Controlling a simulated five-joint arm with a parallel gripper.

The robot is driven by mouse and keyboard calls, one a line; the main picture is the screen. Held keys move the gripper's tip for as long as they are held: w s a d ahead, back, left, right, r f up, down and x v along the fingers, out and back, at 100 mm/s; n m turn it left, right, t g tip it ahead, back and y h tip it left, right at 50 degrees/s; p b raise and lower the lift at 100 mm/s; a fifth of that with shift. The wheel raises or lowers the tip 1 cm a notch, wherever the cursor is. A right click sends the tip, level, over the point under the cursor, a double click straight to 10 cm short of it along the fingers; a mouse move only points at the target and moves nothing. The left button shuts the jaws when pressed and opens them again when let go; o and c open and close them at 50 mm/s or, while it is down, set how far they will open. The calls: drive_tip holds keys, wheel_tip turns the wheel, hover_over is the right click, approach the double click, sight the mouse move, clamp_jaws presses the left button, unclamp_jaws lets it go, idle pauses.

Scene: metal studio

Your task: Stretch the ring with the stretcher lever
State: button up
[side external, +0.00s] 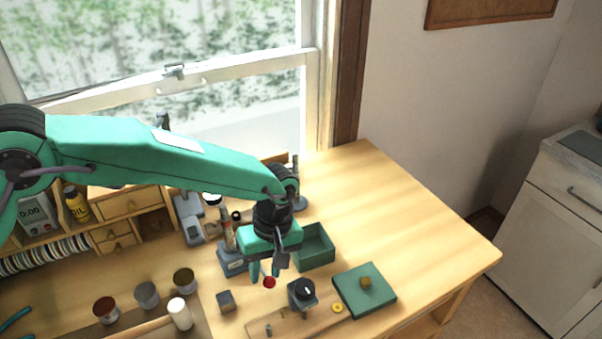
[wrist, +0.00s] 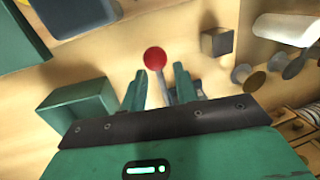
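The stretcher lever ends in a red ball knob (side external: 269,282). The knob (wrist: 155,58) shows in the wrist view just beyond my fingertips, and its grey shaft (wrist: 164,90) runs back between them. My gripper (side external: 265,275) points down at the lever. In the wrist view my gripper (wrist: 159,76) has its fingers apart, one on each side of the shaft, with no clear grip on it. The grey stretcher base (side external: 231,264) stands behind my gripper, partly hidden. A small gold ring (side external: 337,308) lies near the wooden board; I cannot tell whether it is the task's ring.
A green tray (side external: 318,257) stands close to my gripper. The table's right side is clear.

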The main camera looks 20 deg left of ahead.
clamp_jaws()
drive_tip(key=shift+w+a+r, duration=0.1)
drive_tip(key=shift+r, duration=0.25)
idle(0.4)
drive_tip(key=shift+w+a+r, duration=0.15)
drive_tip(key=shift+a+r, duration=0.05)
drive_tip(key=shift+r, duration=0.35)
drive_tip(key=shift+w+a+r, duration=0.35)
drive_tip(key=shift+r, duration=0.3)
drive_tip(key=shift+w+a+r, duration=0.3)
drive_tip(key=shift+a+r, duration=0.05)
drive_tip(key=shift+r, duration=0.25)
drive_tip(key=shift+w+a+r, duration=0.7)
drive_tip(key=shift+a+r, duration=0.05)
drive_tip(key=shift+r, duration=0.1)
drive_tip(key=shift+w+a+r, duration=0.25)
drive_tip(key=shift+w+a, duration=0.15)
drive_tip(key=shift+a, duration=0.1)
